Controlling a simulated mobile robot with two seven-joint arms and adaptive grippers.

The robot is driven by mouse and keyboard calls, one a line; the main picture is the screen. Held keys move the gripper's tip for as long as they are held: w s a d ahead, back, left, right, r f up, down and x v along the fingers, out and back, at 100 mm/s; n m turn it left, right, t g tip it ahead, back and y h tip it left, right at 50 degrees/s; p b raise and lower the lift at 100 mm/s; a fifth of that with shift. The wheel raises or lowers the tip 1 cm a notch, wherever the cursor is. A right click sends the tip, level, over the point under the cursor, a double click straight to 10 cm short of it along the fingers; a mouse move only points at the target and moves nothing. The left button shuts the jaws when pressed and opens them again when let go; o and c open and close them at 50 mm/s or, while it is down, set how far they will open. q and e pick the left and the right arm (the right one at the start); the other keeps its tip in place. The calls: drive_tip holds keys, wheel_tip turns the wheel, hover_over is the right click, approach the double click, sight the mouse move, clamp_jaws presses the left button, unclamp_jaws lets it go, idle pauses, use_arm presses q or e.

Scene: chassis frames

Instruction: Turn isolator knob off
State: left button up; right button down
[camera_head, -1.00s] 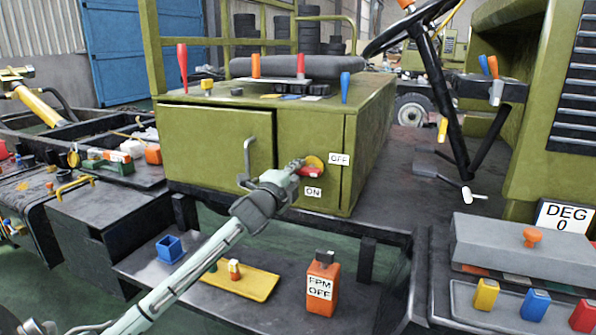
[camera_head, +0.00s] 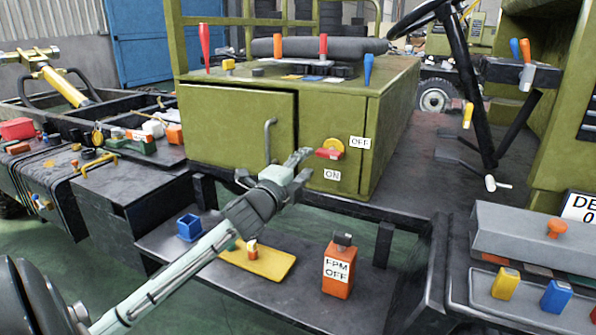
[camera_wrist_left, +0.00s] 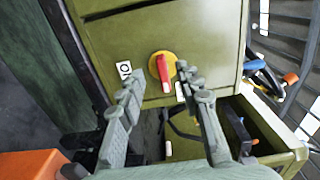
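The isolator knob is a red handle on a round yellow plate (camera_head: 334,147), on the front of the olive green cabinet (camera_head: 300,95). The red handle (camera_head: 329,154) lies roughly level in the head view. An OFF label (camera_head: 360,142) sits to its right and an ON label (camera_head: 332,175) below. My left gripper (camera_head: 302,158) is just left of the knob in the head view. In the left wrist view its fingers (camera_wrist_left: 159,73) are spread and empty, with the red handle (camera_wrist_left: 164,75) showing between and beyond them; contact is not seen. My right gripper is not in view.
A cabinet door handle (camera_head: 269,140) stands out left of the knob, near my left gripper. Below are a blue bin (camera_head: 190,227), a yellow tray (camera_head: 278,267) and an orange FPM OFF box (camera_head: 339,270). A grey box (camera_head: 540,235) is at right.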

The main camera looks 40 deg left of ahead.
use_arm(q)
drive_tip(key=v, duration=0.4)
drive_tip(key=shift+f, duration=0.1)
idle(0.5)
